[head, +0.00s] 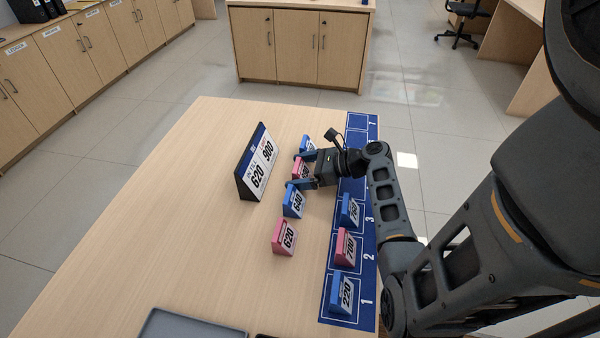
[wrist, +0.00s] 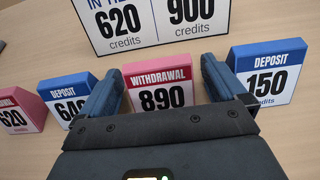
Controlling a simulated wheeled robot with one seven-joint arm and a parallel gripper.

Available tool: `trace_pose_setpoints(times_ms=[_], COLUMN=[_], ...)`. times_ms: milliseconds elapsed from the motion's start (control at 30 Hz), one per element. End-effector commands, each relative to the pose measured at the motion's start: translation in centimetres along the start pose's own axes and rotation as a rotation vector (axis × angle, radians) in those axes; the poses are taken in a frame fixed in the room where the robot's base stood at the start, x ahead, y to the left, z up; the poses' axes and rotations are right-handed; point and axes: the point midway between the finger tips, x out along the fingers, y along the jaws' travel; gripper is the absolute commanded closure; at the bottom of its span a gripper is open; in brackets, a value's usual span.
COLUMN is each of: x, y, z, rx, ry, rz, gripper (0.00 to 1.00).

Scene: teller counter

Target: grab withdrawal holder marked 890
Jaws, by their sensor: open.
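The withdrawal holder marked 890 (wrist: 161,92) is a small block with a pink top band and a white face, standing upright on the table. In the wrist view it sits between the two fingers of my gripper (wrist: 158,88), which are open on either side of it. In the head view the pink 890 holder (head: 299,168) is partly hidden by my gripper (head: 297,169). Whether the fingers touch its sides cannot be told.
Blue deposit holders 640 (wrist: 65,98) and 150 (wrist: 268,72) flank it closely; pink 620 (wrist: 18,112) stands farther left. A sign (head: 257,165) stands behind. A blue numbered mat (head: 357,128) holds blue 220 (head: 341,293), pink 700 (head: 345,247) and another blue holder (head: 349,211).

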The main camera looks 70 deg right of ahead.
Motion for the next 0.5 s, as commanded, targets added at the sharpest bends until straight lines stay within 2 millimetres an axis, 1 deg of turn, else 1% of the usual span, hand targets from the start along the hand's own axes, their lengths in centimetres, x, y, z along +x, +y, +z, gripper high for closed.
trace_pose_setpoints(times_ms=[133, 500], x=[-0.01, -0.03], y=[0.00, 0.01], z=[-0.01, -0.02], rx=[0.000, 0.000], ry=[0.000, 0.000], rz=[0.000, 0.000], gripper=[0.02, 0.38])
